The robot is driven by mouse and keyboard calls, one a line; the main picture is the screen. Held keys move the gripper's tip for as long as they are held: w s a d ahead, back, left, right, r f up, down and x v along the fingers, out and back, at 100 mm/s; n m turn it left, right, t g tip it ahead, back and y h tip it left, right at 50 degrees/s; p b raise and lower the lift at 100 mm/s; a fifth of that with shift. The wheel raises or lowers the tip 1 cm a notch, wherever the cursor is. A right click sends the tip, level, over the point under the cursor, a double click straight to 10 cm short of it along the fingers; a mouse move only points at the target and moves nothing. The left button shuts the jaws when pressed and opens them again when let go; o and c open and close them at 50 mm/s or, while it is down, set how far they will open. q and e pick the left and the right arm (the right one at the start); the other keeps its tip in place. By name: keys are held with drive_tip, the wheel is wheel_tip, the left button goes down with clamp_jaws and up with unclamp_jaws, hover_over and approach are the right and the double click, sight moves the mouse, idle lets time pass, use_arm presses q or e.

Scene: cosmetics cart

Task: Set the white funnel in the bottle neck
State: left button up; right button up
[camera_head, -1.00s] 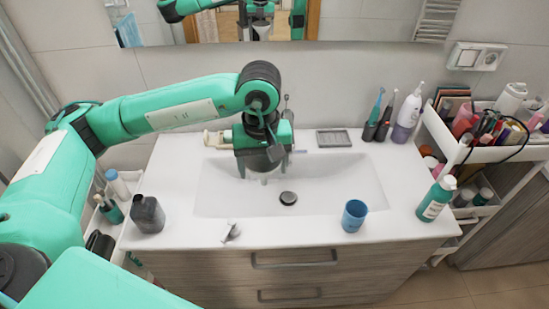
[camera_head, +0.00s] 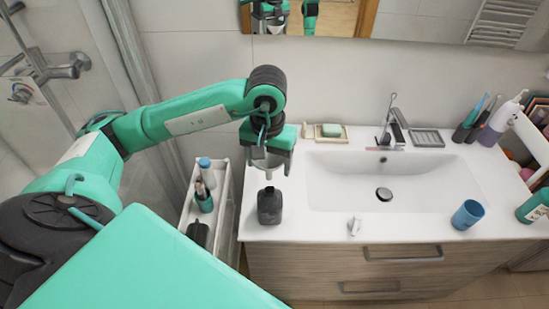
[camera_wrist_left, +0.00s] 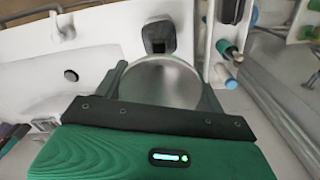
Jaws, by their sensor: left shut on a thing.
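The white funnel (camera_head: 267,160) is held in my left gripper (camera_head: 269,170), partly hidden by the gripper. In the left wrist view the funnel (camera_wrist_left: 160,80) shows as a wide pale round mouth between the two fingers (camera_wrist_left: 161,88). The dark grey bottle (camera_head: 270,207) stands upright near the left end of the white counter. In the head view the gripper and funnel appear just above and behind the bottle, apart from it. The bottle (camera_wrist_left: 158,38) shows beyond the funnel in the left wrist view, with its square dark neck visible. My right gripper is not in view.
The sink basin (camera_head: 435,185) lies right of the bottle, with the tap (camera_head: 393,130) behind. A soap dish (camera_head: 328,133) is at the back. A blue cup (camera_head: 467,214) and a small pale object (camera_head: 354,226) are near the front edge. A white side cart (camera_head: 187,190) stands left.

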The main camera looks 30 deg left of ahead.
sight(270, 178)
use_arm(q)
drive_tip(key=shift+a+f, duration=0.1)
drive_tip(key=shift+w+d+f, duration=0.1)
drive_tip(key=shift+d+f, duration=0.1)
drive_tip(key=shift+f, duration=0.55)
drive_tip(key=shift+a+f+b, duration=0.1)
drive_tip(key=shift+f+b, duration=0.3)
drive_tip(key=shift+f, duration=0.9)
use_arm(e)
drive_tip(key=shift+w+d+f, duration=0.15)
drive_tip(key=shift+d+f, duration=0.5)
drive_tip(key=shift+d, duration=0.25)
use_arm(q)
drive_tip(key=shift+f+b, duration=0.1)
drive_tip(key=shift+b, duration=0.5)
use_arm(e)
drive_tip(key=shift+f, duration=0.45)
